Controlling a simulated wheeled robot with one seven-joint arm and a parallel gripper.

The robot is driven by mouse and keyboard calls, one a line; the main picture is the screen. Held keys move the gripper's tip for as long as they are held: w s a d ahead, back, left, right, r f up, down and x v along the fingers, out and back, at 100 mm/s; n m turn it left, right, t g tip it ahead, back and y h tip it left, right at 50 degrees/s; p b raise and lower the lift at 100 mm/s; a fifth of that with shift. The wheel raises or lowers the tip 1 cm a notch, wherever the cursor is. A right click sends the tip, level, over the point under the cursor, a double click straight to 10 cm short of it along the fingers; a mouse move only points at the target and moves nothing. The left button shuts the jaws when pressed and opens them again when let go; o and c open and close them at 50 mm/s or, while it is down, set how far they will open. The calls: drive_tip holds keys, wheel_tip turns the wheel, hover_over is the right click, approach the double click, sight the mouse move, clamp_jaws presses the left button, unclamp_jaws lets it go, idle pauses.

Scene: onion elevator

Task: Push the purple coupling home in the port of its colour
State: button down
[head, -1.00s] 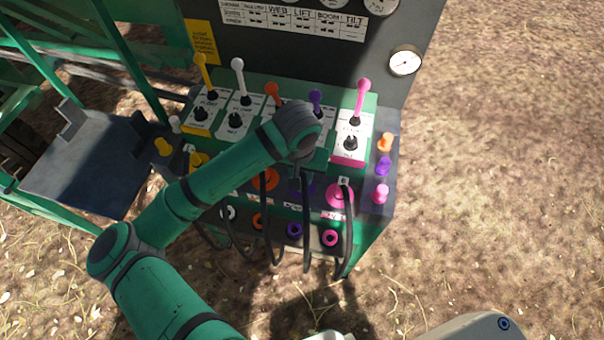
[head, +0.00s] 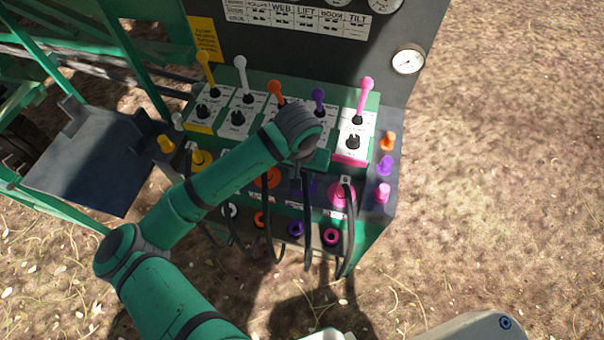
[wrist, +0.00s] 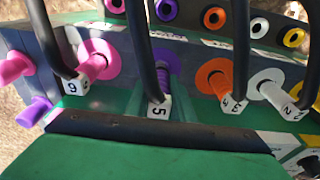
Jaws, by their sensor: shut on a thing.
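The purple coupling (wrist: 167,66) has a black hose and a white tag marked 5. It stands at the purple collar of a port in the upper row, in the middle of the wrist view. How deep it sits is hidden by the hose and tag. In the head view my gripper (head: 311,163) reaches down over the panel front and largely hides the coupling and port.
A pink coupling (wrist: 97,63) with tag 6 and an orange coupling (wrist: 218,82) flank the purple one, hoses close by. A white coupling (wrist: 272,88) stands farther along. Colored levers, including a purple lever (head: 318,100), rise behind my wrist. Open ground lies right of the panel.

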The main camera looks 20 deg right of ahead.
drive_tip(key=shift+s+d+f, duration=0.1)
drive_tip(key=shift+s+f, duration=0.05)
drive_tip(key=shift+f, duration=1.15)
idle(4.0)
drive_tip(key=c, duration=1.4)
unclamp_jaws()
drive_tip(key=shift+c, duration=0.2)
drive_tip(key=shift+o, duration=0.7)
drive_tip(key=shift+o, duration=1.3)
drive_tip(key=shift+r, duration=0.15)
